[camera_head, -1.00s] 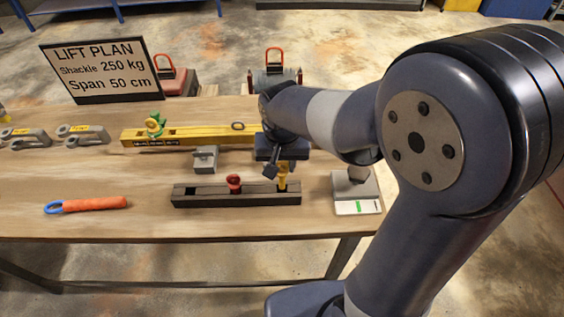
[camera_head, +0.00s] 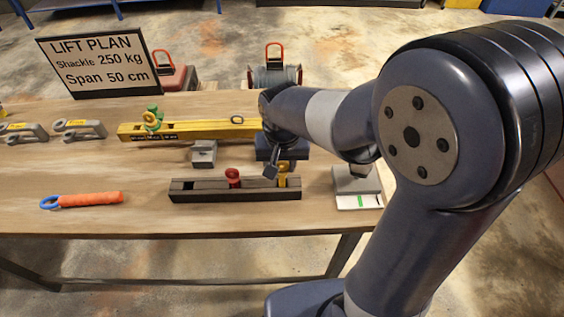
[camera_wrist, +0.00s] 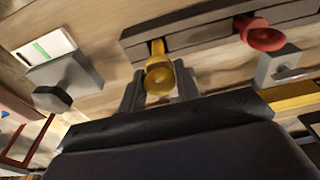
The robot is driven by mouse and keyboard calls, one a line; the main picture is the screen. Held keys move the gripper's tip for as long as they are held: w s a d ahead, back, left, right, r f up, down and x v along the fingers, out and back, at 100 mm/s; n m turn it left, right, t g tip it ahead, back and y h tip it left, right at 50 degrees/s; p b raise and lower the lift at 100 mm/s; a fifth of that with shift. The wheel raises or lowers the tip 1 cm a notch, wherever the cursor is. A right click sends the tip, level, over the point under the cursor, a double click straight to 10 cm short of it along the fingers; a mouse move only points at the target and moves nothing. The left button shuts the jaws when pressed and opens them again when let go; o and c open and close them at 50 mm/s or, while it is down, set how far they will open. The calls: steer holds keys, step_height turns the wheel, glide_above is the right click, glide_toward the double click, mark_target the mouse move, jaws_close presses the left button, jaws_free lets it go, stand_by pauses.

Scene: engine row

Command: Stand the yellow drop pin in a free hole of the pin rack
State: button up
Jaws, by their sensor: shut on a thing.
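The yellow drop pin (camera_head: 283,180) is upright at the right end of the dark pin rack (camera_head: 235,194). Its lower part appears to be inside the right hole; how deep it sits is hard to tell. My gripper (camera_head: 279,166) is shut on the pin's upper part, just above the rack. In the wrist view the pin's round yellow head (camera_wrist: 159,79) shows between the two dark fingers, with its shank reaching to the rack (camera_wrist: 205,30). A red pin (camera_head: 233,177) stands in the rack's middle. The left hole (camera_head: 189,186) looks empty.
A grey block (camera_head: 204,153) stands behind the rack, and a yellow beam (camera_head: 195,131) lies farther back. A grey block with a white and green gauge (camera_head: 358,187) is at the right. An orange-handled tool (camera_head: 90,199) lies at the left.

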steer(key=shift+f+b, duration=0.85)
steer(key=shift+f, duration=0.25)
steer(key=o, duration=1.2)
steer(key=shift+c, duration=0.2)
step_height(320, 180, up, 11)
steer(key=s, duration=0.1)
steer(key=shift+s+f, duration=0.15)
steer(key=shift+s, duration=0.15)
steer(key=f, duration=0.3)
steer(key=w+f, duration=0.1)
steer(key=f, duration=0.6)
steer(key=shift+w+f, duration=0.3)
steer(key=shift+f, duration=0.05)
steer(key=shift+r+p, duration=0.35)
steer(key=shift+r, duration=0.05)
